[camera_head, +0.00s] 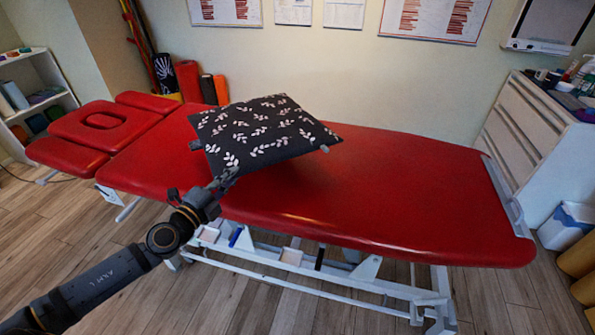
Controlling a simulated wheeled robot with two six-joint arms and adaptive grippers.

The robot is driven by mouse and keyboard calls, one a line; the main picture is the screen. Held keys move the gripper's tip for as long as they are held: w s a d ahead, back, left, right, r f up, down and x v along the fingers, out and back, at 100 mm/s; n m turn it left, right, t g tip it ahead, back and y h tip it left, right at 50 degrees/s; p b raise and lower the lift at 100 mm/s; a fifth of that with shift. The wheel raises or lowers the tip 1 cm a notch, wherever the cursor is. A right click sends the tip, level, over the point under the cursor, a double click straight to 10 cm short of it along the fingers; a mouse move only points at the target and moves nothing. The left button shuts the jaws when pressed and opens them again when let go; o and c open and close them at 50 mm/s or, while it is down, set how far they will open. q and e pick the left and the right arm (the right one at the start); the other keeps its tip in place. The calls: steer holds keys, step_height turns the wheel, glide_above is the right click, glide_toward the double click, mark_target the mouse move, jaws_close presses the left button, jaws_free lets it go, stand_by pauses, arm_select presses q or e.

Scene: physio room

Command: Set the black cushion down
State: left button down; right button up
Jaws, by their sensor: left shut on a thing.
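The black cushion (262,134) has a pale leaf pattern and shows in the head view over the middle-left part of the red treatment table (400,185). My left gripper (225,180) is shut on the cushion's near edge. The cushion is tilted, and a shadow lies on the red top under its right side. I cannot tell whether its lower edge touches the table. The fingertips are partly hidden at the cushion's edge. My right gripper is not in view.
The table's headrest section (103,125) with a face hole is at the left. A white drawer cabinet (535,130) stands at the right, and a white shelf (35,95) at the far left. Rolled mats (188,80) stand by the wall. The table's right half is clear.

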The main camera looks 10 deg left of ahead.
arm_select(q)
steer(key=p, duration=0.1)
steer(key=d+p, duration=0.1)
steer(key=p, duration=0.1)
steer(key=shift+w+d, duration=0.25)
steer(key=shift+w, duration=0.15)
arm_select(e)
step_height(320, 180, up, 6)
steer(key=p, duration=0.2)
arm_select(q)
steer(key=b, duration=0.4)
glide_above(287, 210)
steer(key=a, duration=0.1)
steer(key=f, duration=0.8)
steer(key=shift+s+f, duration=0.2)
steer(key=shift+f, duration=0.15)
steer(key=shift+d, duration=0.1)
steer(key=f+b, duration=0.2)
steer(key=f, duration=0.1)
steer(key=shift+w+d, duration=0.1)
steer(key=shift+d, duration=0.25)
steer(key=shift+f+b, duration=0.5)
steer(key=shift+b, duration=0.15)
steer(key=shift+w+f, duration=0.1)
steer(key=shift+f, duration=0.05)
steer(key=shift+r, duration=0.2)
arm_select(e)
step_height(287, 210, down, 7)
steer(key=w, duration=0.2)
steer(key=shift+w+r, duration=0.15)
